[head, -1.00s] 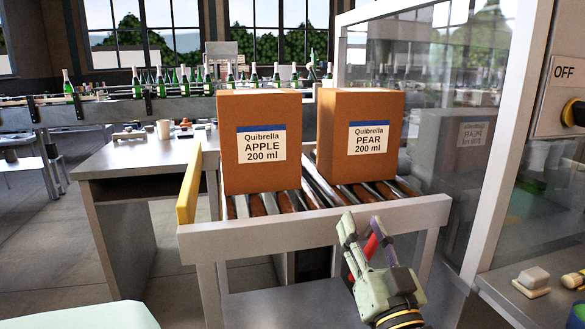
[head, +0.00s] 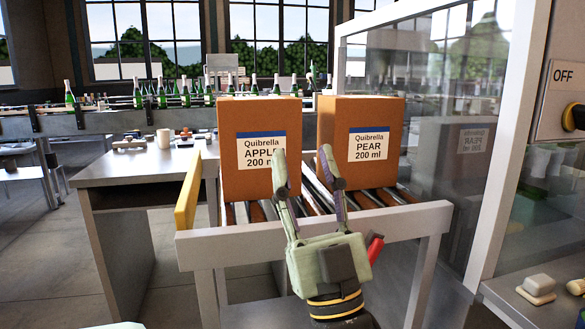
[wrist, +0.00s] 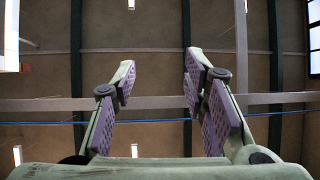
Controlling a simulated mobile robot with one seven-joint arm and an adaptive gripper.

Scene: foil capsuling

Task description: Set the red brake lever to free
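The red brake lever (head: 375,249) shows at the front of the roller conveyor, just right of my gripper's body. Its lower part is hidden behind my gripper, so its full angle cannot be told. My gripper (head: 303,160) is open with its fingers pointing up, in front of the conveyor's end rail and left of the lever. Nothing is between the fingers. The wrist view shows both fingers (wrist: 158,62) spread apart against the ceiling, with no lever in sight.
Two cartons, apple (head: 238,180) and pear (head: 390,112), stand on the conveyor rollers behind the front rail (head: 225,246). A yellow board (head: 188,195) edges its left side. A clear panel's post (head: 497,160) and an OFF switch (head: 574,116) are at right.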

